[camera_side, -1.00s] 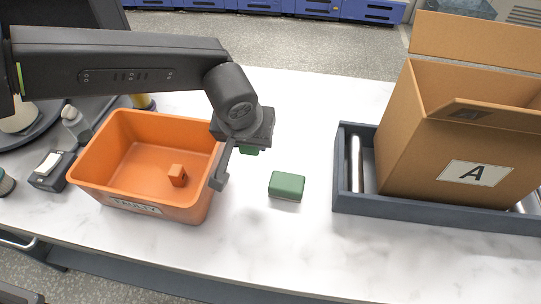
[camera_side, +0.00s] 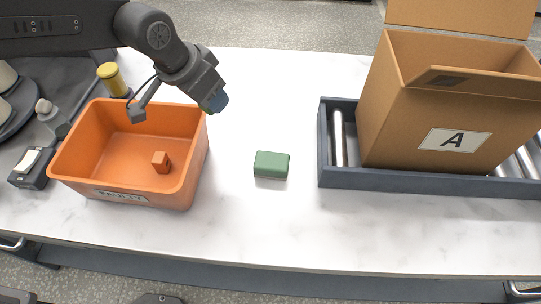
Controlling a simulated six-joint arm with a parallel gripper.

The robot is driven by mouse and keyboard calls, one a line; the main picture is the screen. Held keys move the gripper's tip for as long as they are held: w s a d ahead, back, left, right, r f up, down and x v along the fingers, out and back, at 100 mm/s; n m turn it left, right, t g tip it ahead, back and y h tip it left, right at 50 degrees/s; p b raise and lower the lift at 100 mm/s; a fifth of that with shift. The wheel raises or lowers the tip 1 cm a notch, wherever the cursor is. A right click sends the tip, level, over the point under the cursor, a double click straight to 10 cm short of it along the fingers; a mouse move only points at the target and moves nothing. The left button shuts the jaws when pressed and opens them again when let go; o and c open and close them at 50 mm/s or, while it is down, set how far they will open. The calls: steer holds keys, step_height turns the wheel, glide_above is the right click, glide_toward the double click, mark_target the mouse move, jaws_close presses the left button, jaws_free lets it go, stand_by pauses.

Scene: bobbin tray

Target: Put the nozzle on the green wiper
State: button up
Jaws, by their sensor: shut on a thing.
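A green block (camera_side: 271,165) with rounded edges, which looks like the wiper, lies on the white table, right of the orange bin. My gripper (camera_side: 214,99) is above the bin's back right corner, up and left of the green block and apart from it. Its jaws are shut on a small dark blue-green piece (camera_side: 219,103), of which only the end shows. I cannot tell from its shape whether this is the nozzle. Another dark part of my arm's end hangs to the left over the bin.
The orange bin (camera_side: 185,187) labelled FAULTY holds a small orange block (camera_side: 161,162). An open cardboard box (camera_side: 400,120) marked A stands in a grey roller tray (camera_side: 345,180) on the right. A yellow-topped bottle (camera_side: 112,79) is behind the bin. The front table is clear.

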steer(key=shift+w+d+r+m, duration=0.1)
steer(key=shift+d+m, duration=0.15)
steer(key=shift+m, duration=0.35)
steer(key=shift+d, duration=0.2)
glide_above(277, 156)
steer(key=s+a, duration=0.1)
step_height(277, 156, down, 7)
steer(key=shift+r, duration=0.1)
steer(key=shift+f, duration=2.05)
steer(key=shift+f, duration=0.15)
steer(key=o, duration=1)
